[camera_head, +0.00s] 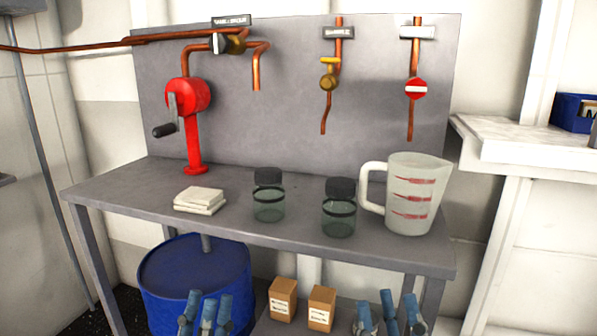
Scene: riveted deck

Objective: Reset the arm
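My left gripper (207,312) shows at the bottom of the head view, left of centre, in front of the blue barrel. Its blue fingers point up and stand apart, with nothing seen between them. My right gripper (388,314) shows at the bottom, right of centre, below the table's front edge. Its blue fingers are spread and empty. Both grippers are apart from the objects on the table, and the lower parts of both are cut off by the frame edge.
The grey table (130,190) holds a red hand-crank pump (195,140), folded cloths (200,200), two dark-lidded jars (268,197) (339,210) and a measuring jug (410,195). A blue barrel (195,265) and two small boxes (283,300) (321,308) are below. Copper pipes (415,60) hang behind.

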